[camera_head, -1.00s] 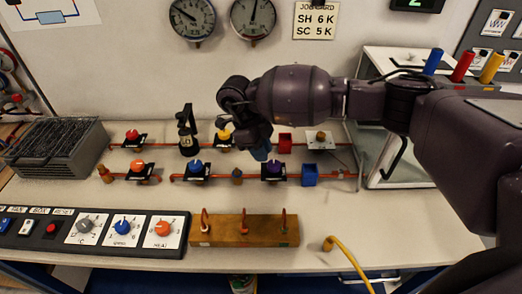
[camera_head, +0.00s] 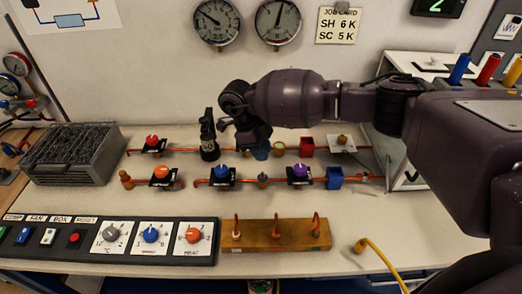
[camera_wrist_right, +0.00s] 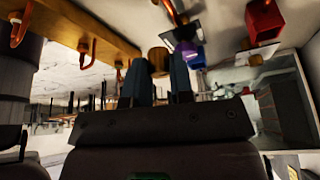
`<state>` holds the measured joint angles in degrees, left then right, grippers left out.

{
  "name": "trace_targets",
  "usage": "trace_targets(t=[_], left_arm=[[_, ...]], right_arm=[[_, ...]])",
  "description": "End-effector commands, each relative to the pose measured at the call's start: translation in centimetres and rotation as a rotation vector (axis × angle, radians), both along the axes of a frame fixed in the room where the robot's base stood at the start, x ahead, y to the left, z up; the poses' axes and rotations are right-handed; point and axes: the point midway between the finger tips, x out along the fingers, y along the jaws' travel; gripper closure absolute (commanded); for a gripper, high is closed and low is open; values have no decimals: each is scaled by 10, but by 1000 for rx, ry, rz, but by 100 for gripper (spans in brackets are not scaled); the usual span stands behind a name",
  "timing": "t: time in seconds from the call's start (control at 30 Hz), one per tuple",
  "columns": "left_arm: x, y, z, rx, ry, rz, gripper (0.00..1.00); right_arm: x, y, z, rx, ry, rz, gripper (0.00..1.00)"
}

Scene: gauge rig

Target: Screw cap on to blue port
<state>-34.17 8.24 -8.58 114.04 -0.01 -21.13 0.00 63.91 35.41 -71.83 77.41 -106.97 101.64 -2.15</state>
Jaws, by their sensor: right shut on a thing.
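My right gripper (camera_head: 258,150) hangs over the back pipe row. It is shut on a brass cap (camera_wrist_right: 158,61), seen between its two slate-blue fingers in the wrist view. In the head view the hand hides the cap. A small brass fitting with a greenish ring (camera_head: 278,149) stands just right of the fingers. Another brass fitting (camera_head: 263,180) stands on the front row. A blue square cup (camera_head: 334,178) sits at the right of the front row. My left gripper is not in view.
A red cup (camera_head: 306,147) and a white plate with a brass piece (camera_head: 342,139) are right of the hand. A black upright object (camera_head: 208,140) is close on its left. Valves with coloured knobs line the pipes. A wooden block with copper hooks (camera_head: 275,236) lies in front.

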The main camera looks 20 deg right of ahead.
Motion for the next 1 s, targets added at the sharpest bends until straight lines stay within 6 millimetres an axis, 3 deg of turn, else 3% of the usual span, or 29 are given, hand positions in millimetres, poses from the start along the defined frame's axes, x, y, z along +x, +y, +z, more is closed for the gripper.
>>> trace_targets(t=[0.7, 1.0], left_arm=[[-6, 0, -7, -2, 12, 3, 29], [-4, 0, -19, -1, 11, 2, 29]], right_arm=[[2, 1, -2, -1, -1, 59, 100], [2, 1, -21, 0, 0, 59, 100]])
